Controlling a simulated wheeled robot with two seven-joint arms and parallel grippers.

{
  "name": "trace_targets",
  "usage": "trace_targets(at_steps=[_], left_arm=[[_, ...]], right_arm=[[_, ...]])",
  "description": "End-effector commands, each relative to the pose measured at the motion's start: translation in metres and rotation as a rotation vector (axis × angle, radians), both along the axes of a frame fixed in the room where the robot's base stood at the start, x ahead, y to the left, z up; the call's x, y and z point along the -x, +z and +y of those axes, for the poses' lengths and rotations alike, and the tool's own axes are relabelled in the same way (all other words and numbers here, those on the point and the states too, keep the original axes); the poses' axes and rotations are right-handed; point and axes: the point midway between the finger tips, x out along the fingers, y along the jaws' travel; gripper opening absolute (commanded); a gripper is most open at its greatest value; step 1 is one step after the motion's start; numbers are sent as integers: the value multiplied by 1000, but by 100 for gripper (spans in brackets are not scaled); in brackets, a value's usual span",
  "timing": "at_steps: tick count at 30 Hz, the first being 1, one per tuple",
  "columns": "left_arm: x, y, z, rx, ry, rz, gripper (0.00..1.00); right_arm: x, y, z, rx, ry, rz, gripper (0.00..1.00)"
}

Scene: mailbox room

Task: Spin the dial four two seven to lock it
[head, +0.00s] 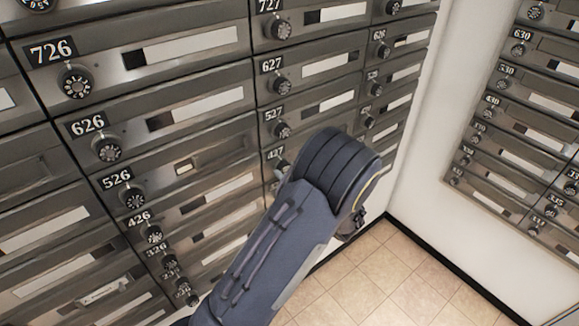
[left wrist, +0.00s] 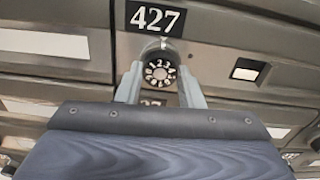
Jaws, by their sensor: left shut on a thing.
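The mailbox door labelled 427 (left wrist: 225,45) has a round black dial (left wrist: 160,70) with white numbers, just under its number plate. In the left wrist view, my left gripper (left wrist: 161,84) has one pale finger on each side of the dial and is shut on it. In the head view, the 427 plate (head: 276,154) shows just above my left arm. A bit of my left gripper (head: 283,167) shows below the plate, and my arm hides the dial there. My right gripper is not in view.
Grey mailboxes with similar dials fill the wall, such as 527 (head: 274,113) above and 526 (head: 117,178) to the left. A second mailbox bank (head: 520,115) is on the right wall. The tiled floor (head: 400,280) at the lower right is clear.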

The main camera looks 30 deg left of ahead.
Motion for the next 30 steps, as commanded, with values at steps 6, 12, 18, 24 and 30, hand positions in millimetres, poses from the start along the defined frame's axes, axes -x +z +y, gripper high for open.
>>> trace_targets(at_steps=[6, 12, 18, 24, 30], left_arm=[[0, 0, 0, -28, 1, 72, 11], [1, -1, 0, -38, 1, 97, 11], [1, -2, 0, -39, 1, 100, 11], [1, -2, 0, -38, 0, 100, 36], [0, -1, 0, -40, 0, 98, 56]], right_arm=[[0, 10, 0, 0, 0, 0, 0], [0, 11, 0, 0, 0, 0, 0], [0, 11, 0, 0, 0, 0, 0], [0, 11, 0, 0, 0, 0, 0], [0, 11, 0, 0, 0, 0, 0]])
